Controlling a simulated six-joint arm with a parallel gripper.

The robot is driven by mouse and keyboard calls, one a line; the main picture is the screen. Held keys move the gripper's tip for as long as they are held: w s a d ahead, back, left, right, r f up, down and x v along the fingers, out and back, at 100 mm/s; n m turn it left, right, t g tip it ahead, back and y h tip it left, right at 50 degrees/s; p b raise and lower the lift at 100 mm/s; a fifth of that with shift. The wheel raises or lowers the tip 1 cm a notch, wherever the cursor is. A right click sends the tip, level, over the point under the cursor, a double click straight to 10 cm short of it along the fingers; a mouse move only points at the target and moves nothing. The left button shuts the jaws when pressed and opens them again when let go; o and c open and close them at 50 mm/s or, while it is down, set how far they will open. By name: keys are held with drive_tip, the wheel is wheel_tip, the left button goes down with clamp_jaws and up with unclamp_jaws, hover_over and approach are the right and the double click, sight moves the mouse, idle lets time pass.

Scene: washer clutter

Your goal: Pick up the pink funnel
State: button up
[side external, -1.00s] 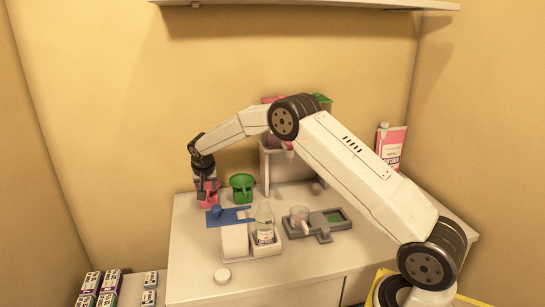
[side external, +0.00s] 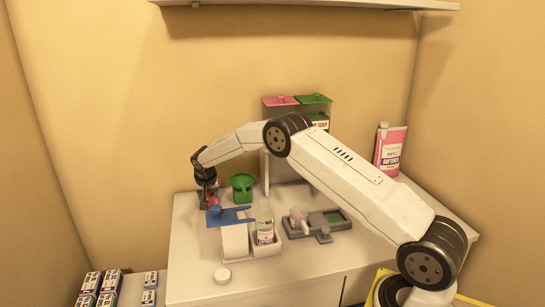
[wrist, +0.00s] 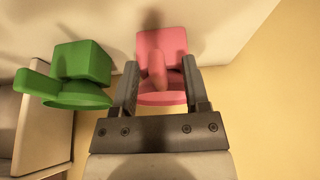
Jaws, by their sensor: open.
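The pink funnel (wrist: 160,50) stands between the two fingers of my gripper (wrist: 160,88) in the wrist view. The fingers are open, one on each side of it. A gap shows at its left; contact at the right finger I cannot tell. In the side view my gripper (side external: 209,192) points down at the back left of the counter. It hides most of the pink funnel (side external: 213,200) there.
A green funnel (side external: 242,186) stands just right of my gripper, also close to the left finger in the wrist view (wrist: 80,65). A blue piece (side external: 229,216) on a white container lies in front. A bottle (side external: 265,230) and grey tray (side external: 330,228) are further right.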

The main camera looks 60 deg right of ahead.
idle(0.3)
clamp_jaws()
drive_tip(key=shift+r, duration=0.2)
drive_tip(key=shift+r, duration=0.6)
drive_tip(key=s+a+r, duration=0.3)
drive_tip(key=s+r, duration=0.8)
drive_tip(key=s, duration=0.2)
drive_tip(key=shift+s+r, duration=0.2)
drive_tip(key=shift+s, duration=0.15)
